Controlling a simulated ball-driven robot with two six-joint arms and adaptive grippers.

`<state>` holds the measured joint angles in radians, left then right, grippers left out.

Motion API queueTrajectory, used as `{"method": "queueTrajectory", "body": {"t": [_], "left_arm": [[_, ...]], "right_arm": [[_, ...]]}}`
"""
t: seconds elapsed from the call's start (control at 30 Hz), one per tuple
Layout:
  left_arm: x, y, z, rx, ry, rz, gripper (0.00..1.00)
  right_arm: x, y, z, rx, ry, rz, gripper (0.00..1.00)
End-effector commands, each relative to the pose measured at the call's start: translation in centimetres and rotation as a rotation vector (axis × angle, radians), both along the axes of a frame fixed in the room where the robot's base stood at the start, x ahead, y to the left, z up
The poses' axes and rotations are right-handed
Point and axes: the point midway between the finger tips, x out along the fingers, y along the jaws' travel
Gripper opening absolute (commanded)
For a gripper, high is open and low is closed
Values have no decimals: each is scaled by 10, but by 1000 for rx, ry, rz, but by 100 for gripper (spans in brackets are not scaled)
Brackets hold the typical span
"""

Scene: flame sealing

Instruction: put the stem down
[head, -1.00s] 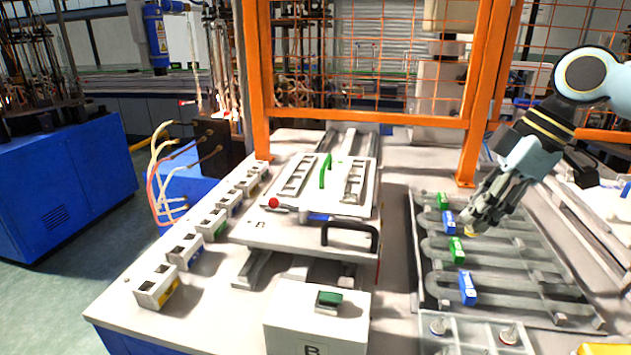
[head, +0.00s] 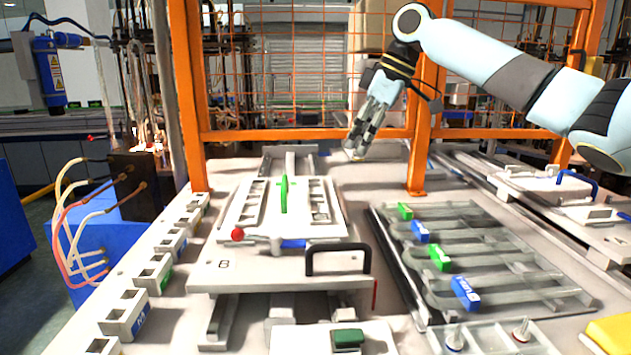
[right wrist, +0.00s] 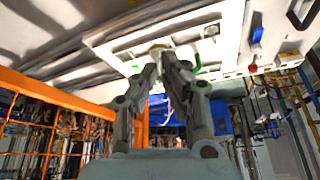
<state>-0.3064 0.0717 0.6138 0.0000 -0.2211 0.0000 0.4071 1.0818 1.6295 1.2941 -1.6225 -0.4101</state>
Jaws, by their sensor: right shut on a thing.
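My right gripper (head: 357,150) is shut and hangs in the air behind the white fixture (head: 215,274), in front of the orange fence. A small pale-yellow bit of the held thing, which I take to be the stem, shows at its fingertips (head: 359,156). In the right wrist view the two fingers come together, with the yellowish bit of the stem (right wrist: 158,46) at their tips. The fingers hide most of it. My left gripper is in neither view.
The fixture carries a green upright piece (head: 284,195), a red ball knob (head: 237,234) and a black handle (head: 338,248). A rack (head: 500,290) with green and blue tags is at right. A tray (head: 490,340) with small pieces is in front. An orange fence post (head: 420,150) stands near the gripper.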

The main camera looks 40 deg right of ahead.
Motion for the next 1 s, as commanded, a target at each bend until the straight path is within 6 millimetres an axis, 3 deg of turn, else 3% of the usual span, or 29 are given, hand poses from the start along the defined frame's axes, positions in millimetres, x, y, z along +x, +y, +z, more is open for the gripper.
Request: {"method": "queueTrajectory", "body": {"t": [0.2, 0.4, 0.57, 0.8, 1.0], "left_arm": [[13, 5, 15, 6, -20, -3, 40], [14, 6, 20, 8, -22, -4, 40], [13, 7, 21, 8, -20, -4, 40], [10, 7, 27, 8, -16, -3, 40], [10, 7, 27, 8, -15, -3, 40]], "right_arm": [[41, 30, -26, 10, -1, 3, 0], [66, 45, -46, 4, 1, 2, 0], [69, 47, -55, 0, 3, 2, 0], [69, 47, -88, -1, 4, 2, 0], [69, 47, -91, -2, 1, 2, 0]]}}
